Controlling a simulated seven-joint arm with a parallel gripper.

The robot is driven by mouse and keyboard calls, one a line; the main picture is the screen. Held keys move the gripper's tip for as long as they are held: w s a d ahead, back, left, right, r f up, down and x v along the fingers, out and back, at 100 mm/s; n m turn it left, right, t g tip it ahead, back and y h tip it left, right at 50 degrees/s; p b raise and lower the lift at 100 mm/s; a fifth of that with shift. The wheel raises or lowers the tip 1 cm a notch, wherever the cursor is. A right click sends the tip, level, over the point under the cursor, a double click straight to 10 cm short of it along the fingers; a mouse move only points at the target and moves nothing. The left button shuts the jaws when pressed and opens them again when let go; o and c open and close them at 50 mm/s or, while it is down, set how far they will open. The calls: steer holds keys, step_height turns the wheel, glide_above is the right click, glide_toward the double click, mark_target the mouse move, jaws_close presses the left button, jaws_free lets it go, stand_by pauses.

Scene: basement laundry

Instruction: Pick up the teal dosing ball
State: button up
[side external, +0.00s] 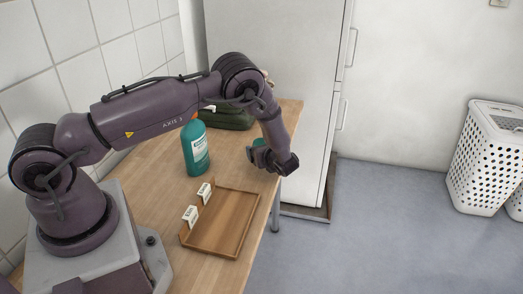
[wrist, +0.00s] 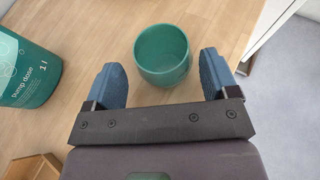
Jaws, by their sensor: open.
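The teal dosing ball (wrist: 163,55) is a round, open-topped cup on the wooden table, in the upper middle of the wrist view. My gripper (wrist: 164,78) is open, with its two blue fingers spread apart. The ball shows between and a little beyond the fingertips, and I see no finger touching it. In the side external view my gripper (side external: 267,163) is low over the table's right edge. A bit of the teal ball (side external: 258,143) shows there behind the wrist, and the rest is hidden.
A teal pump bottle (side external: 195,148) stands left of my gripper; it also shows in the wrist view (wrist: 27,72). A wooden tray (side external: 236,222) with two white labels lies nearer my base. A dark green folded item (side external: 232,116) lies at the back. The table edge is close on the right.

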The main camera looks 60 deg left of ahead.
steer(key=x, duration=0.3)
steer(key=shift+a+f, duration=0.1)
steer(key=shift+a, duration=0.05)
steer(key=shift+c, duration=0.5)
steer(key=c, duration=0.7)
